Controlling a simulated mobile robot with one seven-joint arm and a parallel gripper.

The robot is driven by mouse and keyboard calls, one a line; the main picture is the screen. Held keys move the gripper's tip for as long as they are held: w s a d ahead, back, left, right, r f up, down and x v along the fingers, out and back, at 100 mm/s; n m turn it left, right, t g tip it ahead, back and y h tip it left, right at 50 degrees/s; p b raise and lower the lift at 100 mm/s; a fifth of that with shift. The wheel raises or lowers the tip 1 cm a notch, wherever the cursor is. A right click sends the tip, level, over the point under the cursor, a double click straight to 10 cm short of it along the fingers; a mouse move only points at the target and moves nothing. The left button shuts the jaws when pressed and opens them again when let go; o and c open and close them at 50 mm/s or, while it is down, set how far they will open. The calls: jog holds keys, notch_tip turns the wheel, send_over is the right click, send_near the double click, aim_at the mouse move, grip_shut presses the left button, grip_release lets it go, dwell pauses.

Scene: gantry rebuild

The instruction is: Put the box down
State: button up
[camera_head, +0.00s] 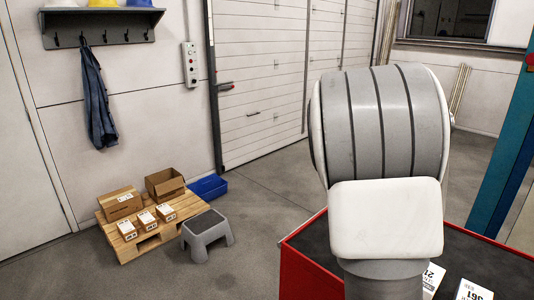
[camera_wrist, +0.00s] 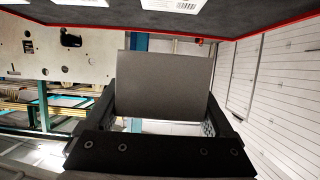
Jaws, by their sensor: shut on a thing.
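In the wrist view my gripper (camera_wrist: 163,105) is shut on a box (camera_wrist: 163,80), whose plain grey-brown face shows between the two dark fingers. The wrist picture looks upside down, with a dark, red-edged surface (camera_wrist: 130,16) across its top. The box appears apart from that surface in the picture; the gap cannot be judged. In the head view my own arm hides the gripper and the held box. The same red-edged dark top (camera_head: 318,262) shows behind and beside my arm.
White labelled items (camera_head: 473,291) lie on the dark top, also seen in the wrist view (camera_wrist: 188,5). At left, a pallet (camera_head: 150,245) bears cartons and small white boxes. A grey step stool (camera_head: 207,228) and blue bin (camera_head: 208,187) stand beside it. Floor between is clear.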

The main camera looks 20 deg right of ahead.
jog(key=w+a+n+t+y, duration=0.3)
jog(key=w+a+n, duration=0.1)
jog(key=a, duration=1.2)
jog(key=w+a+f+n+t+y, duration=0.1)
jog(key=w+a+n+t+y, duration=0.2)
jog(key=a, duration=1.3)
jog(key=shift+w+f+n+y, duration=0.2)
jog(key=shift+w+n+y, duration=0.6)
jog(key=shift+f, duration=0.1)
jog(key=f, duration=0.2)
jog(key=s+f, duration=0.1)
jog(key=f, duration=0.2)
jog(key=shift+s+f, duration=0.3)
jog(key=shift+s, duration=0.1)
jog(key=shift+s, duration=0.15)
